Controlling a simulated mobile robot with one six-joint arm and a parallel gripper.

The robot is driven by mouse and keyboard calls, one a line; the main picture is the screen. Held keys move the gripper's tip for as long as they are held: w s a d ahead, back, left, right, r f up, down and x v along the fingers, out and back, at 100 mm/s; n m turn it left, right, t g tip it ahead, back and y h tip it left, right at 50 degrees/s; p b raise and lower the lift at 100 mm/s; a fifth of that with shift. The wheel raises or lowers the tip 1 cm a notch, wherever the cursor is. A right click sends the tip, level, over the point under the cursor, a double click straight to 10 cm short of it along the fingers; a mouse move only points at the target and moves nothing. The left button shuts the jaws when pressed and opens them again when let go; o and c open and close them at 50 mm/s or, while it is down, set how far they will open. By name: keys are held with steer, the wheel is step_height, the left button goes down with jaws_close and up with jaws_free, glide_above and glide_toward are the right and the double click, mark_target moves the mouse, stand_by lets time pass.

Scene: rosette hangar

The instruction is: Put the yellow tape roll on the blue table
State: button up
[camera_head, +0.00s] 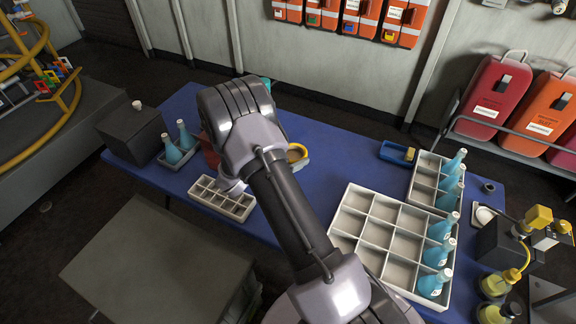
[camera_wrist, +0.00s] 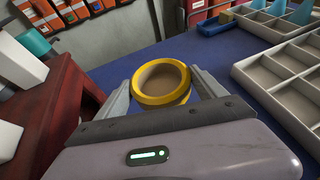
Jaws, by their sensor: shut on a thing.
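The yellow tape roll (camera_wrist: 161,82) is a ring with a brown inner face, seen in the wrist view between the two fingers of my gripper (camera_wrist: 164,92). My gripper is shut on it. In the head view, part of the yellow tape roll (camera_head: 299,152) shows to the right of my arm, which hides the rest. The blue table (camera_head: 330,138) lies beneath it. I cannot tell whether the roll touches the table top.
A dark red box (camera_wrist: 62,110) stands close left of my gripper. Large white divided tray (camera_head: 340,222) and a small white tray (camera_head: 222,198) are on the table. Blue bottles stand at left and right. Bare blue surface lies behind the roll.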

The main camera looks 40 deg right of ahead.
steer(key=m+g, duration=0.1)
steer(key=g, duration=0.1)
glide_above(318, 172)
steer(key=f, duration=0.1)
steer(key=shift+m+h, duration=0.3)
step_height(318, 172, down, 11)
steer(key=b, duration=0.4)
steer(key=shift+w+r, duration=0.1)
steer(key=shift+r, duration=0.25)
steer(key=shift+f, duration=0.1)
